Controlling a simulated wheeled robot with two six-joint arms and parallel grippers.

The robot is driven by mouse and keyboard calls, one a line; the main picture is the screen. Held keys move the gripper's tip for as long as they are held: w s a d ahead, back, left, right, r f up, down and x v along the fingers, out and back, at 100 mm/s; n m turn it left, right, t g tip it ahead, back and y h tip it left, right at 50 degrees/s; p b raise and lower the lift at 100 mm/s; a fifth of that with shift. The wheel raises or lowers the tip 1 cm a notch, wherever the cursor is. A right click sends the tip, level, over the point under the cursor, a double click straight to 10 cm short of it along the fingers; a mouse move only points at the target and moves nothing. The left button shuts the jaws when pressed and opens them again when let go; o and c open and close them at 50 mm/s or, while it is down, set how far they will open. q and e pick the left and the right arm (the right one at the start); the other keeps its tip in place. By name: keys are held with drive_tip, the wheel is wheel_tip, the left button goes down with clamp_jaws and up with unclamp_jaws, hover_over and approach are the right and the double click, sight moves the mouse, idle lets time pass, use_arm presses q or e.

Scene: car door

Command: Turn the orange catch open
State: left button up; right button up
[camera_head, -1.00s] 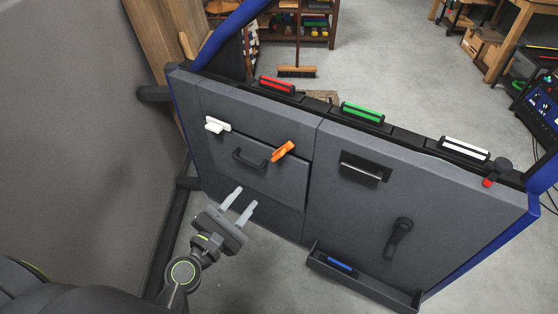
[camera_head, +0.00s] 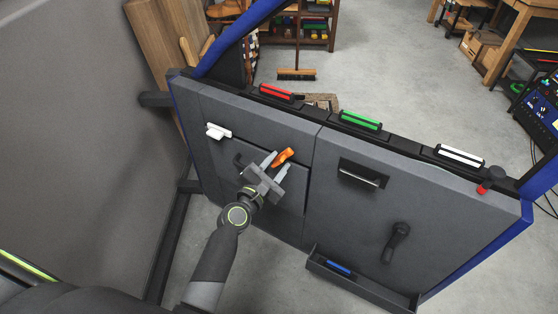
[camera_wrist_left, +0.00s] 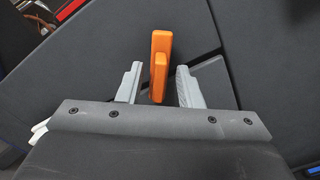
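The orange catch (camera_head: 283,156) sits on the grey car door panel, right of the dark pull handle (camera_head: 241,161). In the head view it is tilted. My left gripper (camera_head: 279,163) is at the catch, its two fingers apart. In the left wrist view the catch (camera_wrist_left: 159,66) stands between the open fingers (camera_wrist_left: 157,82), with a visible gap on each side. Whether the fingertips reach fully around it in depth is hard to tell. My right gripper is not in view.
A white catch (camera_head: 218,131) is at the panel's upper left. Red (camera_head: 276,92), green (camera_head: 361,121) and white (camera_head: 459,156) bars line the door's top ledge. A black crank handle (camera_head: 396,242) and a tray (camera_head: 362,282) with a blue piece are lower right.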

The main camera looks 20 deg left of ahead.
use_arm(q)
drive_tip(key=shift+w+d, duration=0.1)
drive_tip(key=shift+w, duration=0.55)
drive_tip(key=shift+c, duration=0.4)
clamp_jaws()
